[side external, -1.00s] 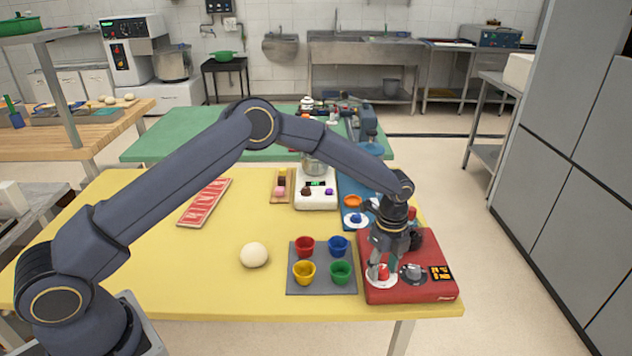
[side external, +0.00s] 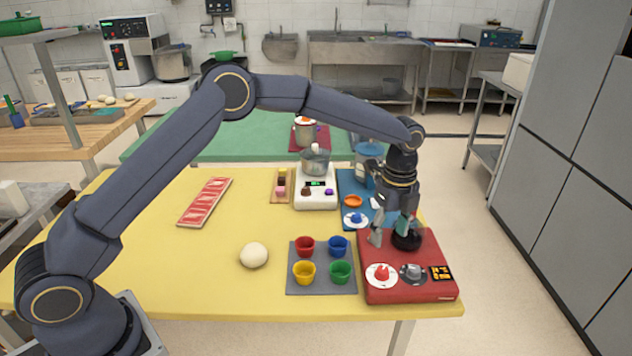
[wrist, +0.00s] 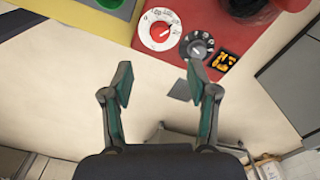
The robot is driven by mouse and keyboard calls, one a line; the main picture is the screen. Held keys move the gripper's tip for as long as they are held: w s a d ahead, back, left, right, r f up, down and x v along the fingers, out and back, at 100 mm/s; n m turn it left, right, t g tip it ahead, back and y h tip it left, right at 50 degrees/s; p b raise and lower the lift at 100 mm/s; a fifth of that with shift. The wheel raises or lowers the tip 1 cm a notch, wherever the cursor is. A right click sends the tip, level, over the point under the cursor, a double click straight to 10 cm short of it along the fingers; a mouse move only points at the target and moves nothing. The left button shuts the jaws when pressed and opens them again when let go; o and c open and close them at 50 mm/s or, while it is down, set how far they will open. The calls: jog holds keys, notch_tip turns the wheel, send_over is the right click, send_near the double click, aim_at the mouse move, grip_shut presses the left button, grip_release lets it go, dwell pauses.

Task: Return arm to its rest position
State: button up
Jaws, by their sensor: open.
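My gripper (side external: 392,238) is above the back part of the red control box (side external: 420,292) at the right end of the yellow table. In the wrist view my gripper (wrist: 158,85) is open, with nothing between its two fingers. The box carries a white dial with a red knob (side external: 381,274), a dark grey knob (side external: 413,273) and a small orange display (side external: 440,273). The red knob also shows in the wrist view (wrist: 160,31), beyond the fingertips and apart from them. A black round part (side external: 407,240) sits behind the fingers, partly hidden.
A grey mat (side external: 322,287) with red, blue, yellow and green cups lies left of the box. A dough ball (side external: 254,255), a red tray (side external: 205,202) and a white scale (side external: 316,199) with a pot share the yellow table (side external: 150,260). Grey cabinets (side external: 570,170) stand right.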

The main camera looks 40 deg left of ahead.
jog(key=shift+r, duration=0.75)
jog(key=a+r+t, duration=0.2)
jog(key=a+r, duration=0.1)
jog(key=r, duration=0.9)
jog(key=s+a+r+n+t+y, duration=0.1)
jog(key=s+a+r+n, duration=0.15)
jog(key=s+r, duration=0.3)
jog(key=s+a+r+n+t, duration=0.1)
jog(key=s+a+r+n, duration=0.1)
jog(key=s+a+r, duration=0.3)
jog(key=s+a+r+n+t, duration=0.1)
jog(key=s+a+n, duration=0.25)
jog(key=s, duration=0.35)
jog(key=s+a+n+t, duration=0.15)
jog(key=s+n, duration=0.25)
jog(key=s, duration=0.4)
jog(key=s+a+f+n+h, duration=0.1)
jog(key=s+f+n, duration=0.5)
jog(key=f+n, duration=0.2)
jog(key=shift+a+n+g, duration=0.15)
jog(key=shift+n+g, duration=0.3)
jog(key=shift+n, duration=0.35)
